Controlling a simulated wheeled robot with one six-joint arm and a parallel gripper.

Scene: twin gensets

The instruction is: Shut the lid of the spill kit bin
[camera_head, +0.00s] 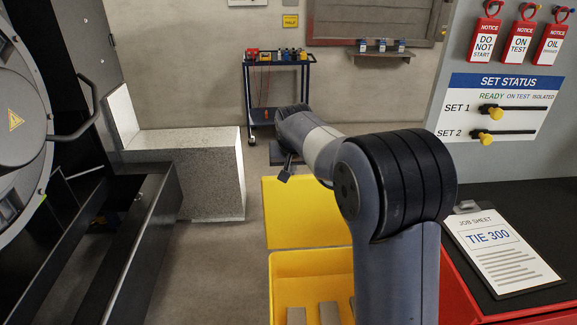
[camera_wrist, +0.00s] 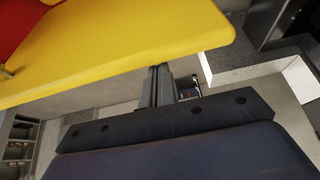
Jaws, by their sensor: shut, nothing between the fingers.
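The yellow spill kit bin (camera_head: 284,271) stands open at the bottom middle of the head view, with grey pieces inside. Its yellow lid (camera_head: 292,213) is open on the far side of the bin. My gripper (camera_head: 285,177) is by the lid's far edge, partly hidden by my arm, which also covers the right of the lid and bin. In the wrist view a yellow panel, apparently the lid (camera_wrist: 120,55), spans the upper left. My gripper's fingers (camera_wrist: 157,86) are shut and empty, close below its edge; I cannot tell whether they touch.
A red cabinet with a dark top (camera_head: 480,225) holding a clipboard (camera_head: 503,248) is close on the right. A speckled block (camera_head: 190,165) and dark machine frame stand left. Bare floor lies between them and the bin. A tool cart (camera_head: 278,63) stands at the back wall.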

